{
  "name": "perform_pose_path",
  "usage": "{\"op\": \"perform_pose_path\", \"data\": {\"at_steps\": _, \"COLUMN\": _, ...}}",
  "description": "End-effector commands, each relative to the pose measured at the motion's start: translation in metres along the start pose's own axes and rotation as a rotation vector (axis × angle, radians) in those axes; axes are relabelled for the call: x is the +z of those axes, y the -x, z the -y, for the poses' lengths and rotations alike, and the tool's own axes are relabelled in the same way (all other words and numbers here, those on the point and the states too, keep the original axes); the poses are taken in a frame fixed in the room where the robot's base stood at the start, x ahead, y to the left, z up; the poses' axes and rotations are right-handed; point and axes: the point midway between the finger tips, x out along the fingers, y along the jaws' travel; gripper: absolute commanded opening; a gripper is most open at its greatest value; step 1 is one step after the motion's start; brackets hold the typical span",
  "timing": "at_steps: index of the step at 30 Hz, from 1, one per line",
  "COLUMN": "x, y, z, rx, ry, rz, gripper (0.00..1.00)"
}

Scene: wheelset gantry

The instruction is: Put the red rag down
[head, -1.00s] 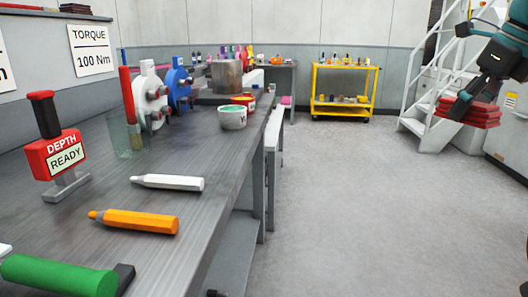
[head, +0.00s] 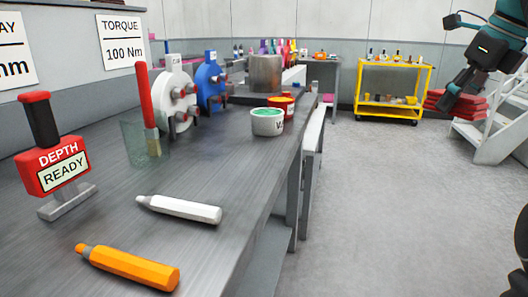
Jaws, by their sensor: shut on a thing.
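The red rag (head: 464,104) is a folded, layered stack at the right of the head view. My gripper (head: 455,92) is shut on it and holds it in the air, over the floor in the picture and in front of the white stairs. My arm comes down from the upper right corner. The fingertips are partly hidden against the rag.
A grey workbench (head: 215,245) fills the left, with an orange marker (head: 128,267), a white marker (head: 180,209), a depth gauge (head: 56,165) and a white pot (head: 267,122). A yellow cart (head: 394,88) stands at the back. The floor (head: 390,200) between is clear.

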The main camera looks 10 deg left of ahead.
Motion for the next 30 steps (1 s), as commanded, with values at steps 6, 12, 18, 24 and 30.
{"op": "perform_pose_path", "data": {"at_steps": 6, "x": 0.061, "y": -0.025, "z": -0.062, "rx": 0.095, "ry": 0.230, "rz": 0.001, "gripper": 0.34}}
{"op": "perform_pose_path", "data": {"at_steps": 12, "x": 0.113, "y": -0.048, "z": -0.139, "rx": 0.197, "ry": 0.477, "rz": 0.000, "gripper": 0.34}}
{"op": "perform_pose_path", "data": {"at_steps": 18, "x": 0.142, "y": -0.061, "z": -0.205, "rx": 0.274, "ry": 0.665, "rz": 0.002, "gripper": 0.34}}
{"op": "perform_pose_path", "data": {"at_steps": 24, "x": 0.152, "y": -0.066, "z": -0.235, "rx": 0.307, "ry": 0.747, "rz": 0.003, "gripper": 0.34}}
{"op": "perform_pose_path", "data": {"at_steps": 30, "x": 0.157, "y": -0.082, "z": -0.256, "rx": 0.314, "ry": 0.755, "rz": 0.000, "gripper": 0.34}}
